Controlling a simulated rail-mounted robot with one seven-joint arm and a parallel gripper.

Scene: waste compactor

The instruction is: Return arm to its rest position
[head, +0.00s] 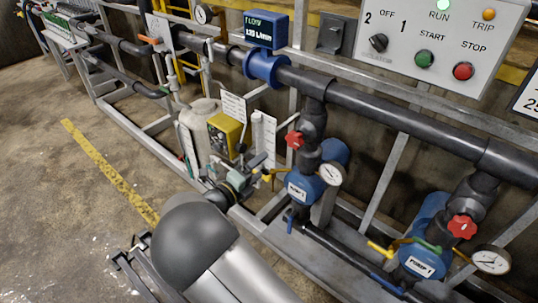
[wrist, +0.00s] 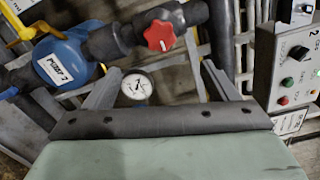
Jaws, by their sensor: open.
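My gripper (wrist: 160,70) shows in the wrist view with its two grey fingers spread apart, one on each side of the picture. Nothing is held between them. Beyond the fingers are a red handwheel (wrist: 160,36), a round white gauge (wrist: 137,86) and a blue pump (wrist: 62,64). In the head view my grey arm (head: 195,240) rises from the bottom edge, left of the pumps.
Two blue pumps (head: 305,186) (head: 425,262) with red handwheels and gauges stand at the right under a dark pipe (head: 400,115). A control panel (head: 440,42) is above. A yellow dosing unit (head: 224,130) stands behind my arm. The floor (head: 60,200) at left is mostly open.

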